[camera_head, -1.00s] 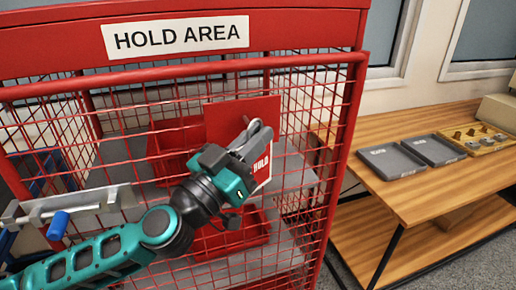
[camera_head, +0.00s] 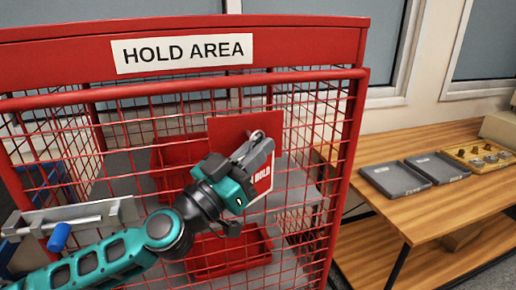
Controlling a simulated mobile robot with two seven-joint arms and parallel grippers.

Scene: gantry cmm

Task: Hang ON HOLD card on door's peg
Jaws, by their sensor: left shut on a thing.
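A red and white card (camera_head: 262,182) with "HOLD" partly readable hangs from the jaws of my left gripper (camera_head: 258,146). The gripper is shut on the card's upper part, in front of a red plate (camera_head: 230,128) on the mesh door (camera_head: 293,205) of the red cage. A small pale ring or loop (camera_head: 256,135) shows at the fingertips; I cannot tell whether it belongs to the card or the peg. The peg itself is not clearly visible. My gripper and wrist hide the card's left part. My right gripper is not in view.
A "HOLD AREA" sign (camera_head: 182,53) is on the cage's top beam. Red bins (camera_head: 228,254) sit inside behind the mesh. A latch bar with a blue handle (camera_head: 59,237) is at left. A wooden bench (camera_head: 436,206) with grey trays (camera_head: 395,178) stands right.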

